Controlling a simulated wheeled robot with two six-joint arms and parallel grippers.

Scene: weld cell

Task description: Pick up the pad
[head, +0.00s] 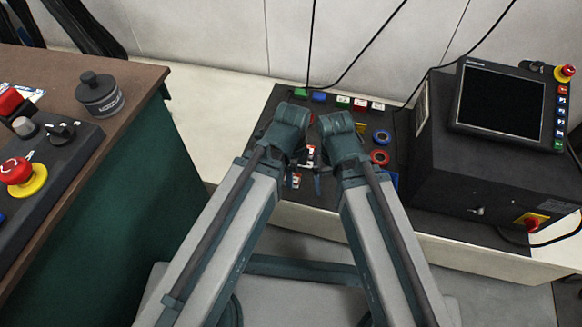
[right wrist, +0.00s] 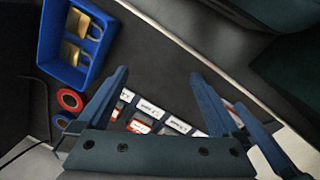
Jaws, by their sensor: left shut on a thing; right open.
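A black touchscreen pad (head: 500,101) with a red stop knob and coloured keys lies on a dark cabinet at the right of the head view, away from both grippers. Brass padlocks (right wrist: 76,53) lie in a blue tray (right wrist: 102,62) at the upper left of the right wrist view. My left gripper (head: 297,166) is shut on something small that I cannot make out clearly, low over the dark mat. My right gripper (right wrist: 158,100) is open, above a row of white and red tags (right wrist: 150,108), close beside the left gripper. Nothing shows between its fingers except the mat and tags below.
Blue (head: 382,137) and red (head: 380,157) tape rolls lie right of my grippers. The dark cabinet (head: 470,170) bounds the mat on the right. A brown-topped bench (head: 138,82) at left carries a control box (head: 60,150) and a dark round weight-like object (head: 99,95).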

